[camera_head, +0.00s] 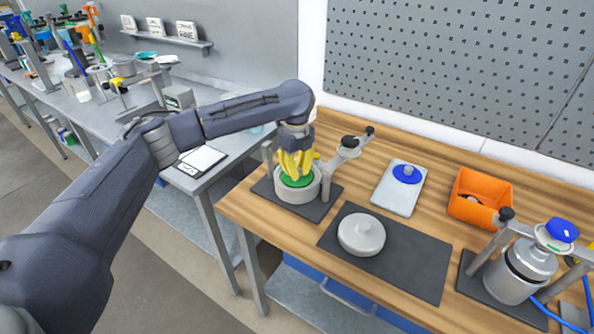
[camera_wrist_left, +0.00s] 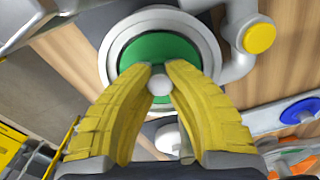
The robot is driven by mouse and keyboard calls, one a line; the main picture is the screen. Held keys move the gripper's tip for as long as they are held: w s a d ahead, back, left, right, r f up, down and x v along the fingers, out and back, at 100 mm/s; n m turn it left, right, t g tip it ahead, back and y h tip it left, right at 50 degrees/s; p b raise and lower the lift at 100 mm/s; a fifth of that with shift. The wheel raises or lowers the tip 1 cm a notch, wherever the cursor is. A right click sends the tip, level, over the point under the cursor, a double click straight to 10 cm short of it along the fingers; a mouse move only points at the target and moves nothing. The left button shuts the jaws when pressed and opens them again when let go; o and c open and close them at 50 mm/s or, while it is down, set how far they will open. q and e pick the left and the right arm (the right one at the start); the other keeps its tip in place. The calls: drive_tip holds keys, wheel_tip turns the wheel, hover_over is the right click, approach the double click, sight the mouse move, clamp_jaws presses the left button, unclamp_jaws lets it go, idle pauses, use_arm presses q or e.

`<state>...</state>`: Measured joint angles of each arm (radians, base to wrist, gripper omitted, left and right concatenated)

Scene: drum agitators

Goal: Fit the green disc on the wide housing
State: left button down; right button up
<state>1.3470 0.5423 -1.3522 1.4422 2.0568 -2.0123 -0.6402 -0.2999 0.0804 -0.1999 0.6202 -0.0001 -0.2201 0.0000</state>
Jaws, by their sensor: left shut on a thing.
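The green disc (camera_head: 297,180) is at the top of the wide housing (camera_head: 283,193), a pale grey round body on a dark base plate. My left gripper (camera_head: 297,174) points down over it, its yellow fingers shut on the disc's pale knob. In the left wrist view the green disc (camera_wrist_left: 150,48) lies inside the housing's grey ring (camera_wrist_left: 112,62), and the gripper's fingertips (camera_wrist_left: 160,75) close around the white knob (camera_wrist_left: 160,86). I cannot tell whether the disc is fully seated or slightly above the rim. My right gripper is not in view.
A grey lid (camera_head: 361,235) lies on a dark mat (camera_head: 420,262). A blue disc (camera_head: 407,174) rests on a white board (camera_head: 394,196). An orange bin (camera_head: 480,196) and a metal vessel with a blue top (camera_head: 519,275) stand at right. A pipe arm (camera_head: 345,153) rises beside the housing.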

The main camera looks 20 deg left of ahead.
use_arm(q)
drive_tip(key=shift+f, duration=0.75)
idle(0.8)
drive_tip(key=c, duration=1.3)
unclamp_jaws()
drive_tip(key=shift+c, duration=0.2)
wheel_tip(320, 180, up, 12)
drive_tip(key=shift+w, duration=0.1)
